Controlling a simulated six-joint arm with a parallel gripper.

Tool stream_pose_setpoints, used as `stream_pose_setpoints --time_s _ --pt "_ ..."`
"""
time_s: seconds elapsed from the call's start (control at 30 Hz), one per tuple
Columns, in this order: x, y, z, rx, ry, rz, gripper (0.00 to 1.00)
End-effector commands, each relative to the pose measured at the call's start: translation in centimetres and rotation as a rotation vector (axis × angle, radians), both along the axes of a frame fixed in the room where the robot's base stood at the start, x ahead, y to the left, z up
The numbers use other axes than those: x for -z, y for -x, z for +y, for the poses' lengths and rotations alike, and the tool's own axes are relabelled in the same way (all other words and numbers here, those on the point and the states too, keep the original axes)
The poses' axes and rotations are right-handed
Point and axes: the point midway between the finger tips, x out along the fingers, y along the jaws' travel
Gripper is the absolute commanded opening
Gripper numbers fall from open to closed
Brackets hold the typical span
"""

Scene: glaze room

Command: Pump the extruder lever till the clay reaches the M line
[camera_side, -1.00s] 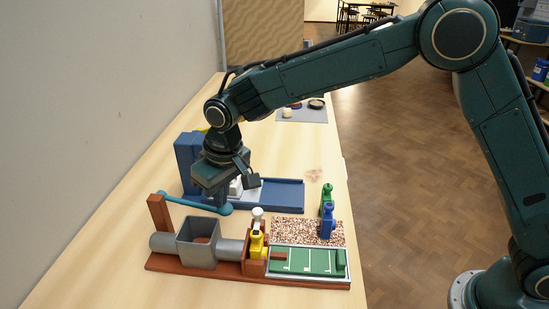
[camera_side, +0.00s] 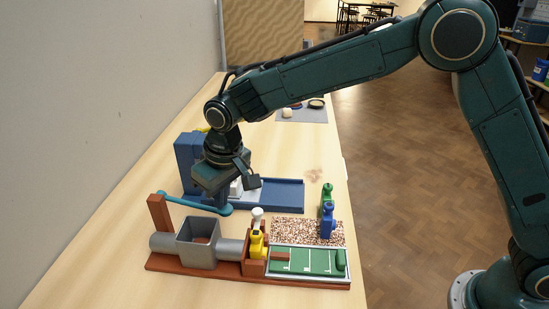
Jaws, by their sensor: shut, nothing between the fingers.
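The extruder (camera_side: 198,252) is a grey barrel with an open square hopper on a reddish-brown wooden base, at the front of the table. Reddish clay (camera_side: 202,240) shows inside the hopper. A short reddish-brown piece of clay (camera_side: 281,256) lies at the left end of the green board (camera_side: 315,268), which has white cross lines. Any letters by the lines are too small to read. The teal lever (camera_side: 190,203) slants from the wooden post to a round end below my gripper (camera_side: 228,194). My gripper is shut and empty; I cannot tell whether it touches the lever.
A yellow bottle-like figure with a white top (camera_side: 257,240) stands by the extruder's outlet. Blue (camera_side: 328,224) and green (camera_side: 326,195) bottles stand on a speckled slab (camera_side: 290,230). A blue machine (camera_side: 188,160) with a long tray is behind. The table's left front is clear.

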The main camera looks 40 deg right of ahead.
Motion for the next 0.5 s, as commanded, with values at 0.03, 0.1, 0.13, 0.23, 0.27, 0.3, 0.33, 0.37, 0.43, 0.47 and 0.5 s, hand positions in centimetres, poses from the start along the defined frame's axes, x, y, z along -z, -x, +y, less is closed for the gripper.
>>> stream_pose_setpoints --time_s 0.03,0.1,0.13,0.23,0.27,0.3,0.33,0.37,0.43,0.47,0.5 --pt "-0.4 -0.1 0.0 0.000 -0.001 -0.003 0.00" --pt "-0.9 -0.1 0.0 0.000 -0.002 -0.004 0.00" --pt "-1.1 -0.1 0.0 0.000 -0.002 -0.005 0.00" --pt "-1.8 -0.1 0.0 0.000 -0.003 -0.006 0.00" --pt "-1.9 -0.1 0.0 0.000 -0.002 -0.005 0.00" --pt "-2.2 -0.1 0.0 0.000 -0.002 -0.005 0.00" --pt "-2.4 -0.1 0.1 0.000 -0.002 -0.005 0.00" --pt "-2.5 -0.1 0.1 0.000 -0.002 -0.005 0.00" --pt "-3.0 -0.1 0.0 0.000 -0.002 -0.004 0.00" --pt "-3.2 -0.1 0.0 0.000 -0.002 -0.004 0.00" --pt "-3.4 -0.1 0.0 0.000 -0.002 -0.005 0.00"
